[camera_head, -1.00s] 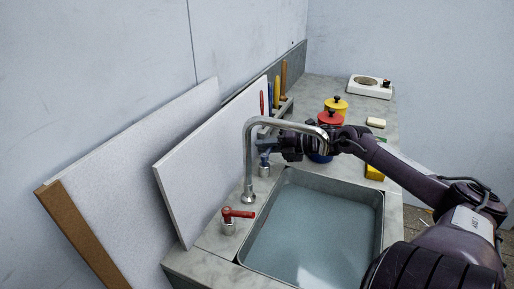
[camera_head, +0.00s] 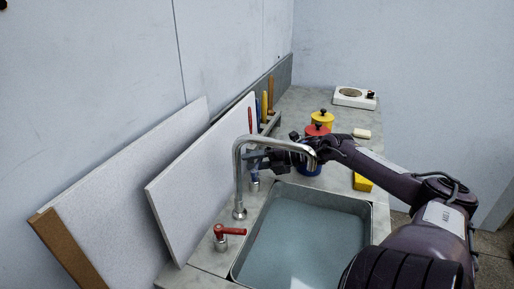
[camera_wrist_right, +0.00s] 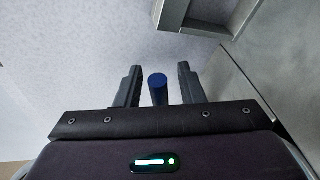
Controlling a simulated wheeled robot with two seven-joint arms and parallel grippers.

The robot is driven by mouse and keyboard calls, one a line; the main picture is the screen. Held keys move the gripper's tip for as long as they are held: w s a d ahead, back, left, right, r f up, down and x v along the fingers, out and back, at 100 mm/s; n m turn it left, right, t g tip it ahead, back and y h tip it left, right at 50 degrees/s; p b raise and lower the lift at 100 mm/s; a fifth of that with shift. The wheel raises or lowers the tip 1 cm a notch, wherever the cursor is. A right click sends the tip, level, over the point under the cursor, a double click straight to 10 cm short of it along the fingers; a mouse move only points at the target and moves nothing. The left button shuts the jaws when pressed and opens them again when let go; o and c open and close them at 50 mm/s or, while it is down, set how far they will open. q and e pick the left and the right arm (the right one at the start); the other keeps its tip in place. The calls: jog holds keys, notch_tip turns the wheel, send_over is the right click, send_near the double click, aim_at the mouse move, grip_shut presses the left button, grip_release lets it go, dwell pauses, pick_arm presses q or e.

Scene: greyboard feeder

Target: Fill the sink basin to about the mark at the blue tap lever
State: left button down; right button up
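The sink basin (camera_head: 372,222) holds blue-grey water with a bright reflection. The curved metal spout (camera_head: 239,175) arches over its far left side, and I see no clear stream under it. The blue tap lever (camera_wrist_right: 158,88) stands between the fingers of my right gripper in the right wrist view, with a gap on each side. My right gripper (camera_head: 254,160) is open around it, behind the spout in the head view, where gripper and spout partly hide the lever. The red tap lever (camera_head: 233,231) is free at the near left of the basin. My left gripper is out of view.
White boards (camera_head: 195,180) lean on the wall left of the sink. Lidded pots, one red (camera_head: 316,130) and one yellow (camera_head: 322,120), stand behind my right arm. A yellow block (camera_head: 363,183) lies beyond the basin; a white hotplate (camera_head: 355,97) sits at the back.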

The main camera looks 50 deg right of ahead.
jog(key=shift+s+d+r, duration=0.15)
jog(key=shift+s+d, duration=0.1)
jog(key=shift+s, duration=0.15)
jog(key=p+v, duration=0.1)
jog(key=v, duration=0.3)
jog(key=shift+s+d+p, duration=0.2)
jog(key=shift+s+p, duration=0.1)
jog(key=s+d, duration=0.2)
jog(key=s, duration=0.1)
jog(key=s+d, duration=0.2)
jog(key=s, duration=0.1)
jog(key=s+d, duration=0.2)
jog(key=s, duration=0.1)
jog(key=shift+s+p, duration=0.3)
jog(key=shift+s, duration=0.1)
